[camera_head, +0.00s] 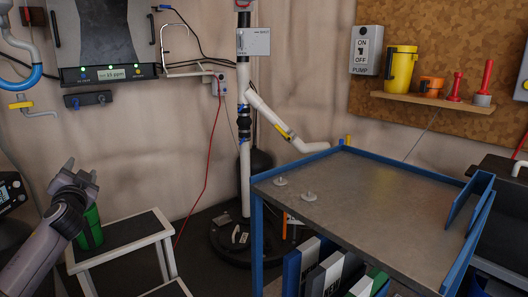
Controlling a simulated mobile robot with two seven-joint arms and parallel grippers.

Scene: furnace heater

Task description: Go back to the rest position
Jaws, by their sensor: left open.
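My left gripper (81,170) is at the lower left, with its arm coming in from the bottom left corner. Its two fingers point up and stand apart, and I see nothing between them. A green cylinder (91,230) shows just behind and beside the gripper; whether they touch I cannot tell. My right gripper is not in view.
A step stool (124,232) stands right of my left gripper. A blue-edged metal cart (370,205) fills the right, with two small white pieces on top. A white vertical pipe (244,120) stands between them. A shelf (432,101) on the wall holds containers.

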